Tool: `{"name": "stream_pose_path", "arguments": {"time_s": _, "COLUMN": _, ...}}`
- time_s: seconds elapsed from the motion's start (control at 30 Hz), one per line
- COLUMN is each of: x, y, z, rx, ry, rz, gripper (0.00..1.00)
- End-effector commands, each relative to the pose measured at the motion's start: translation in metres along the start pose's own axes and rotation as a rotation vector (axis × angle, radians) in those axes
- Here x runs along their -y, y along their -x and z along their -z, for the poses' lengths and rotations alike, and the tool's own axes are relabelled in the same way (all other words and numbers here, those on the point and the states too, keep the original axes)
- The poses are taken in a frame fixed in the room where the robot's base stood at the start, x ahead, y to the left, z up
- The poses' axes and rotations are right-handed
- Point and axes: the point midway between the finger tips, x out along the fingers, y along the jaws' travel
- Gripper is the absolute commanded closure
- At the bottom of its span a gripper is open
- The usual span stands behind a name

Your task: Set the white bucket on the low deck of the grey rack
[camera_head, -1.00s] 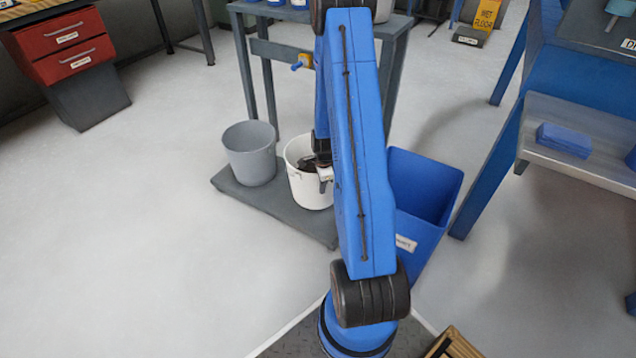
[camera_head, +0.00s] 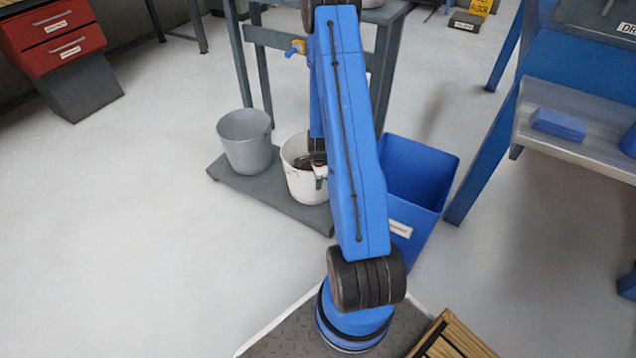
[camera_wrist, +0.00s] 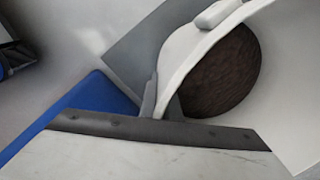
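The white bucket (camera_head: 300,186) is at the right part of the low deck (camera_head: 237,187) of the grey rack (camera_head: 245,70). It looks upright on the deck, though I cannot tell if a small gap lies under it. Dark brown material shows inside. My gripper (camera_head: 319,171) is at the bucket's right rim, partly hidden by my blue arm. In the wrist view my fingers (camera_wrist: 162,103) are on either side of the white bucket's wall (camera_wrist: 184,57), close against it. The deck (camera_wrist: 138,48) shows beyond the bucket there.
A grey bucket (camera_head: 245,142) stands on the deck to the left of the white one. A blue bin (camera_head: 413,180) stands close on the right. Open floor lies to the left.

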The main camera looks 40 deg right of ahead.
Motion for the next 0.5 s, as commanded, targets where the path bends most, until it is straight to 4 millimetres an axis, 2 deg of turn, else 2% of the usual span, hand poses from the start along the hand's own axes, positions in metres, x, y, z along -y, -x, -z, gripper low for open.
{"name": "stream_pose_path", "arguments": {"time_s": 0.23, "x": 0.0011, "y": -0.0015, "z": 0.0001, "rx": 0.0, "ry": 0.0, "rz": 0.003, "gripper": 1.0}}
{"name": "stream_pose_path", "arguments": {"time_s": 0.3, "x": -0.0001, "y": -0.0018, "z": -0.0001, "rx": 0.0, "ry": 0.0, "rz": 0.0, "gripper": 0.81}}
{"name": "stream_pose_path", "arguments": {"time_s": 0.5, "x": -0.0001, "y": -0.0018, "z": 0.0, "rx": 0.0, "ry": 0.0, "rz": 0.0, "gripper": 0.79}}
